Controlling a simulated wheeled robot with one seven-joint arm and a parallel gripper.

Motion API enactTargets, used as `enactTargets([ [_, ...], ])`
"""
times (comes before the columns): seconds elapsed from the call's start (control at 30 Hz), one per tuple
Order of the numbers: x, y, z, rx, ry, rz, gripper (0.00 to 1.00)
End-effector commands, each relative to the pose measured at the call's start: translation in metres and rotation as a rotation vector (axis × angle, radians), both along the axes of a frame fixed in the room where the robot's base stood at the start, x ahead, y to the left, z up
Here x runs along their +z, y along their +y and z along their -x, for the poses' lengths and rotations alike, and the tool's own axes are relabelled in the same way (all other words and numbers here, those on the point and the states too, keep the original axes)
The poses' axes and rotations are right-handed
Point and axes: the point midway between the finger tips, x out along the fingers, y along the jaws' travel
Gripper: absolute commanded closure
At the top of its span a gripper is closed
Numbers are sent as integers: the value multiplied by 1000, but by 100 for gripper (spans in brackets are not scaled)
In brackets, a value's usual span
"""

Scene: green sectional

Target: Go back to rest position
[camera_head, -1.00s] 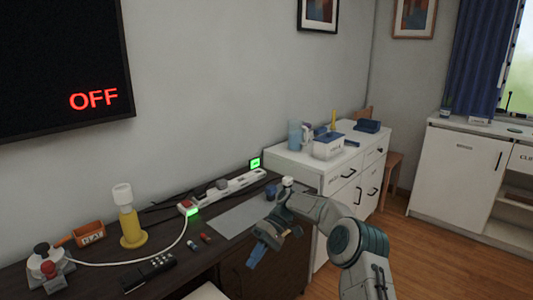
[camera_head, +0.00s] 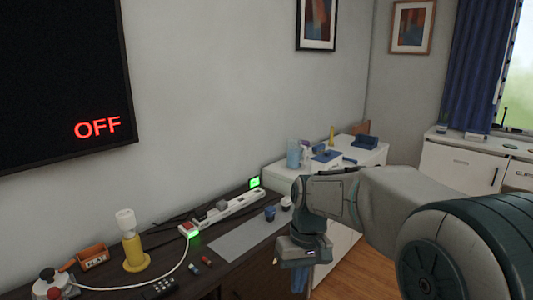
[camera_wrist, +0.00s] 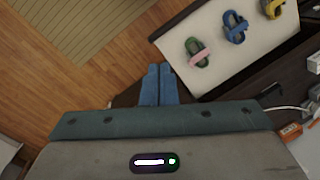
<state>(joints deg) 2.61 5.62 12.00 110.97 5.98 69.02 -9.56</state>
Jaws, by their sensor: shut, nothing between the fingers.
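My gripper (camera_head: 300,278) hangs at the right front edge of the dark desk (camera_head: 228,272) in the head view, pointing down. Its blue fingers (camera_wrist: 156,84) are together in the wrist view, with nothing between them. My arm is folded toward the camera and fills the lower right of the head view. Under the wrist camera, wood floor and a pale surface show beyond the fingertips.
A white cabinet (camera_head: 350,160) stands behind my arm. Looped coloured items (camera_wrist: 235,27) lie on the pale surface (camera_wrist: 222,68).

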Motion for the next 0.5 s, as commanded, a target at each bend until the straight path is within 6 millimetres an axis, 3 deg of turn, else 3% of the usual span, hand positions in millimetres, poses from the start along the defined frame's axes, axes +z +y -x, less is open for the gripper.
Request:
enactTargets([
  [0.03, 12, -9, 14, -27, -32, 20, 100],
  [0.2, 29, -35, 54, -121, -133, 64, 100],
  [0.5, 38, -72, 119, -268, -288, 87, 100],
])
